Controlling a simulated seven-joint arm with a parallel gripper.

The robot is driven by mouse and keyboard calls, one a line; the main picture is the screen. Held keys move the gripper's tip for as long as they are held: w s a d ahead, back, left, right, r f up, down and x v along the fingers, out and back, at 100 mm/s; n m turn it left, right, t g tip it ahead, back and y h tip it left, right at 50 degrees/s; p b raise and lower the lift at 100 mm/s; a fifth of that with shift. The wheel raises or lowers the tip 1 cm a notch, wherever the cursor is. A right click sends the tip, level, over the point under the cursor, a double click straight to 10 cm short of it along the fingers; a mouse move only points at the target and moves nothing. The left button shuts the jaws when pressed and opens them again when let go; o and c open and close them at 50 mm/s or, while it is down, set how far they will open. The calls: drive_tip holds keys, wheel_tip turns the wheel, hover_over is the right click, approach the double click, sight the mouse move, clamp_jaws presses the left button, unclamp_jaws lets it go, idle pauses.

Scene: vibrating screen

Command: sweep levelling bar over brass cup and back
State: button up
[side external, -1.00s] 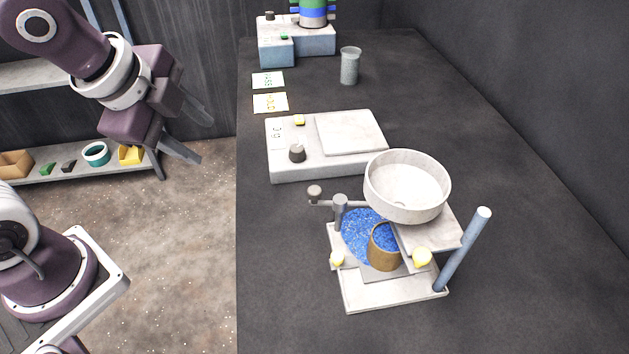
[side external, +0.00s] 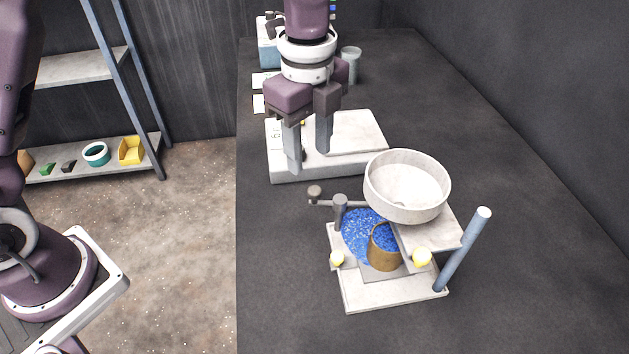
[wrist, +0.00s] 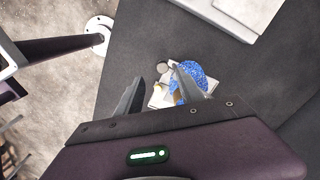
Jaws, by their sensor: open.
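The brass cup (side external: 383,252), full of blue granules, stands on the pale stand partly under the white bowl. The levelling bar (side external: 324,203) is a thin grey arm at the stand's left, running from a post to a round knob (side external: 314,191). The bar points left, clear of the cup. Blue granules (side external: 360,232) lie beside the cup and also show in the wrist view (wrist: 192,78). My gripper (side external: 308,158) is open and empty, pointing down above and behind the knob.
A blue post (side external: 463,250) rises at the stand's right. A white scale (side external: 350,135) lies below and behind my gripper. A grey beaker (side external: 350,66) stands farther back. The table's right side is clear.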

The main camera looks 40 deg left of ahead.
sight(315, 189)
drive_tip(key=shift+m, duration=0.3)
drive_tip(key=f, duration=0.8)
drive_tip(key=shift+w+d, duration=0.25)
drive_tip(key=shift+d, duration=0.1)
clamp_jaws()
drive_tip(key=shift+r, duration=0.1)
idle(0.5)
